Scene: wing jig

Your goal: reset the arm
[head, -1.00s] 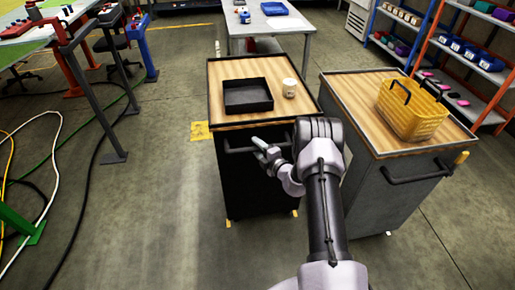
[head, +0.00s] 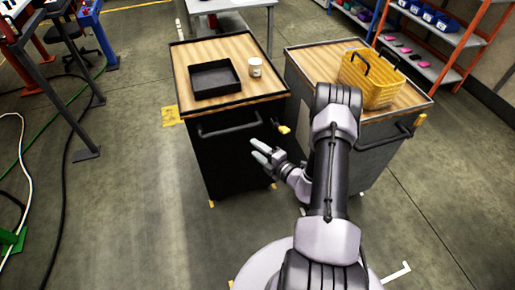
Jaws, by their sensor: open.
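My gripper (head: 262,151) is in the head view, in front of the black cart (head: 236,168) and below the right part of its handle. Its two fingers are apart and point left, with nothing between them. My arm reaches up from the bottom of the view and bends back down to the gripper. It covers part of the grey cart (head: 375,160) on the right.
A black tray (head: 215,92) and a white cup (head: 255,67) stand on the black cart's wooden top. A yellow basket (head: 372,85) stands on the grey cart. A shelf rack (head: 465,50) is at the back right. The floor (head: 125,200) to the left is mostly clear.

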